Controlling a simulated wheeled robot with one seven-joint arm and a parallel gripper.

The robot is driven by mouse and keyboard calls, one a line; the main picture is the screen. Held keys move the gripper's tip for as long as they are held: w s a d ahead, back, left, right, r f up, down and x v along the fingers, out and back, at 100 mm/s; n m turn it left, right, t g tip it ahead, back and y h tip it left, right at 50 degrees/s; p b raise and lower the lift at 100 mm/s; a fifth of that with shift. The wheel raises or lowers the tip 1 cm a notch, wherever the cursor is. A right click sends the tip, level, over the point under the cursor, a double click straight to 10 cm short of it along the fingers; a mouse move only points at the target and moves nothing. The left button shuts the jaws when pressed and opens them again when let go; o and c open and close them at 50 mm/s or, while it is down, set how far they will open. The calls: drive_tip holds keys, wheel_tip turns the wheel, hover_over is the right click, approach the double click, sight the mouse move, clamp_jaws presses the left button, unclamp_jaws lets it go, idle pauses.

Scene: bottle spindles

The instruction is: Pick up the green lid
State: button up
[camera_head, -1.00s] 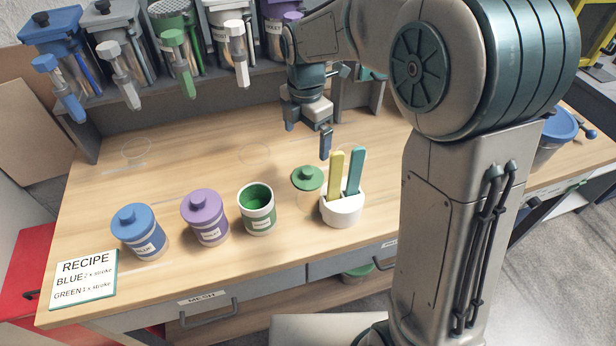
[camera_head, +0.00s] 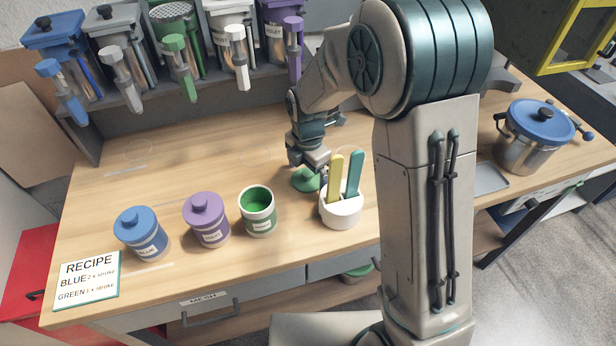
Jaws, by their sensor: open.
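The green lid (camera_head: 306,181) lies on the wooden table, behind and left of the white holder. My gripper (camera_head: 308,172) is low over the lid and hides its upper part. The jaws are open, and I cannot tell whether the fingers touch the lid. The open green jar (camera_head: 258,212) stands to the left, without a lid on it.
A white holder (camera_head: 341,211) with a yellow and a teal stick stands close in front right of the lid. Purple (camera_head: 206,220) and blue (camera_head: 140,234) lidded jars stand further left. A dispenser shelf (camera_head: 120,113) runs along the back. A pot (camera_head: 533,140) sits at far right.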

drive_tip(key=shift+c, duration=0.2)
drive_tip(key=c, duration=1)
drive_tip(key=shift+r, duration=0.1)
